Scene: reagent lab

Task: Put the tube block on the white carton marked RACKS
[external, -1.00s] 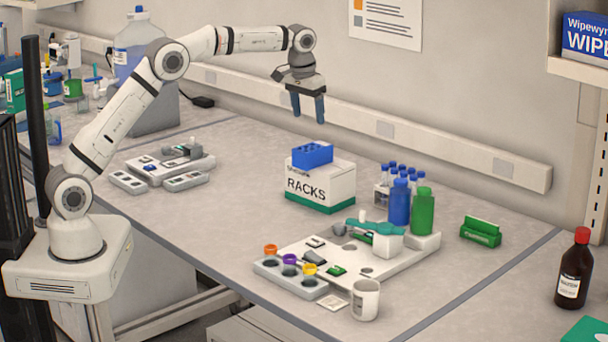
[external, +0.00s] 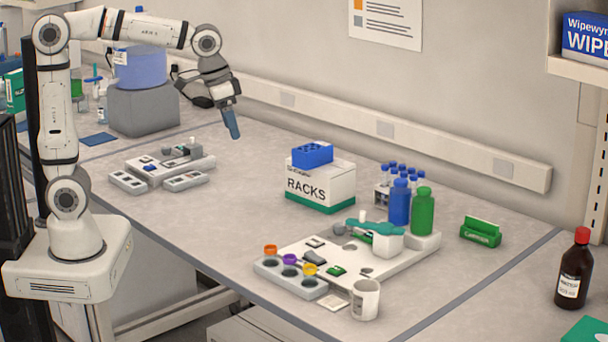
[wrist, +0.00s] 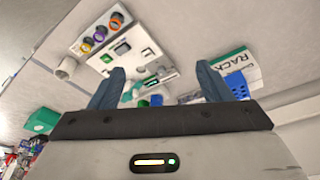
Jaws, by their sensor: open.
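The blue tube block (external: 312,154) sits on top of the white carton marked RACKS (external: 321,188), which has a green lower band. The block lies on the carton's upper face, towards its left part. In the wrist view the block (wrist: 237,84) and the carton (wrist: 240,62) show at the right, partly hidden by a finger. My gripper (external: 234,134) is open and empty, in the air to the left of the carton and well clear of it. Its two fingers stand apart in the wrist view (wrist: 160,88).
Right of the carton are a rack of blue-capped tubes (external: 388,187), a blue bottle (external: 398,204), a green bottle (external: 422,211) and a white tray (external: 400,266). A mug (external: 365,299) stands near the front edge.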

